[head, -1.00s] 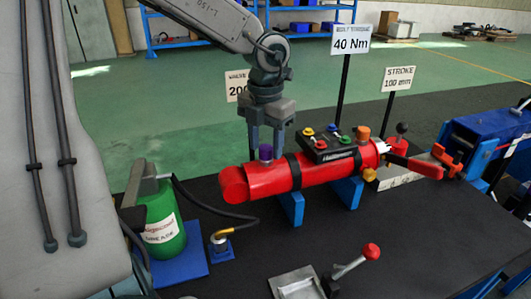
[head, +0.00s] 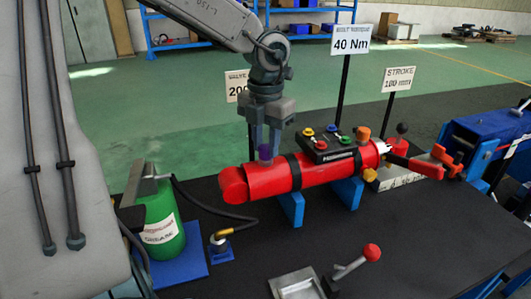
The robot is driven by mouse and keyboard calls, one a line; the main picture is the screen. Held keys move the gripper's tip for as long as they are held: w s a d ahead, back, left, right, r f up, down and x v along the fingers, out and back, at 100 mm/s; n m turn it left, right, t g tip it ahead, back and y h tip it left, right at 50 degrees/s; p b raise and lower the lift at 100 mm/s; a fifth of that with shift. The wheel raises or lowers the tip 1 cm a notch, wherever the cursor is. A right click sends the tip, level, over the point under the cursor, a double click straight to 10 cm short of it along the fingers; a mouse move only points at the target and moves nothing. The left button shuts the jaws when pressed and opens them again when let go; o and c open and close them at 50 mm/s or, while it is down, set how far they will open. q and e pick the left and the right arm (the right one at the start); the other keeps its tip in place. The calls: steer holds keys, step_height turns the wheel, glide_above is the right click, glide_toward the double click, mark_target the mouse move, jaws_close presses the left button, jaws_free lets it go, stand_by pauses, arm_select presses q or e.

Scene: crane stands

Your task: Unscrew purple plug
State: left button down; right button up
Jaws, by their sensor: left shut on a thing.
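The purple plug (head: 265,153) stands upright on top of the red cylinder (head: 270,178), near its left end. My left gripper (head: 265,148) comes down from above, with its two fingers pointing down around the plug. It is shut on the plug, whose front side still shows between the fingers. The cylinder lies level on blue supports (head: 291,207). My right gripper is not in view.
A green grease can (head: 163,228) with a hose stands on the left. Sign posts (head: 343,90) rise behind. A red-knobbed lever (head: 371,252) stands in front.

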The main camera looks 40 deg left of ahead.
arm_select(q)
steer(key=shift+f+n+b, duration=0.2)
steer(key=shift+n+b, duration=0.5)
steer(key=shift+b, duration=0.35)
steer(key=n, duration=0.2)
steer(key=shift+r+n, duration=0.3)
steer(key=shift+n, duration=0.6)
steer(key=shift+n, duration=2.6)
steer(key=shift+n, duration=0.4)
steer(key=n, duration=0.4)
